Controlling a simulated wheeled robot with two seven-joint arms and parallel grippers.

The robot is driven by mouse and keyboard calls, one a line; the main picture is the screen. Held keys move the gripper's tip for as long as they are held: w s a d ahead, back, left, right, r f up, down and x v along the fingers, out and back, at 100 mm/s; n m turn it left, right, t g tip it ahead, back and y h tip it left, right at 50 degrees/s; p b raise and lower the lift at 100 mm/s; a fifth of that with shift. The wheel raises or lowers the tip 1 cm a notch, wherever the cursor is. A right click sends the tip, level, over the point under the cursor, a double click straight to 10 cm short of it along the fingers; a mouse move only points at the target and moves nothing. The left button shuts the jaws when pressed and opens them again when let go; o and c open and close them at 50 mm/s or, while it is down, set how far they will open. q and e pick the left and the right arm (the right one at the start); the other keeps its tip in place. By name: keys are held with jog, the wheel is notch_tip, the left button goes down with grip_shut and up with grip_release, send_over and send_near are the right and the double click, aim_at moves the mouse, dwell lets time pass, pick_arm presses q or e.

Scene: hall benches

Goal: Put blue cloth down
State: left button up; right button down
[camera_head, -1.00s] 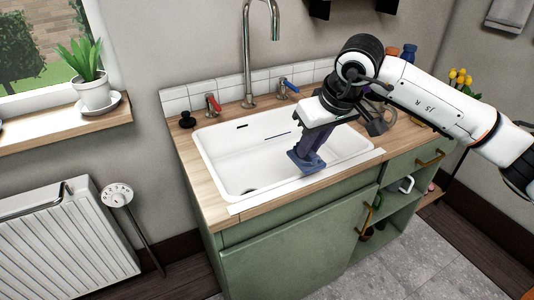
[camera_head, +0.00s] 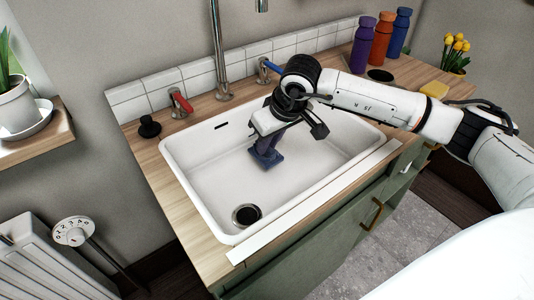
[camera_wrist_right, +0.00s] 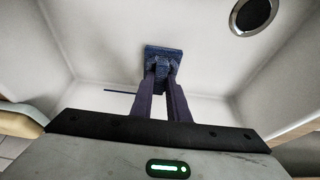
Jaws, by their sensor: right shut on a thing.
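The blue cloth (camera_head: 267,158) is held by my right gripper (camera_head: 268,148) over the white sink basin (camera_head: 205,165). In the right wrist view the two dark fingers (camera_wrist_right: 166,80) are shut on the cloth (camera_wrist_right: 163,54), which shows beyond their tips as a small dark blue folded piece. The basin floor lies below it; I cannot tell whether the cloth touches it. My left gripper is not in view.
The drain (camera_head: 246,215) is at the basin's front left and free. A tall tap (camera_head: 220,60) stands behind the sink. A red-handled valve (camera_head: 181,103) and a blue-handled valve (camera_head: 267,70) flank it. Purple (camera_head: 362,44), orange (camera_head: 382,38) and blue (camera_head: 399,32) bottles stand at the back right.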

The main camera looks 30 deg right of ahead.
aim_at(270, 150)
notch_tip(270, 150, down, 4)
jog(key=shift+r, duration=0.1)
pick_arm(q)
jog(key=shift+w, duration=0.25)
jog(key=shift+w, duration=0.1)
pick_arm(e)
jog(key=c, duration=2.2)
grip_release()
jog(key=o, duration=0.5)
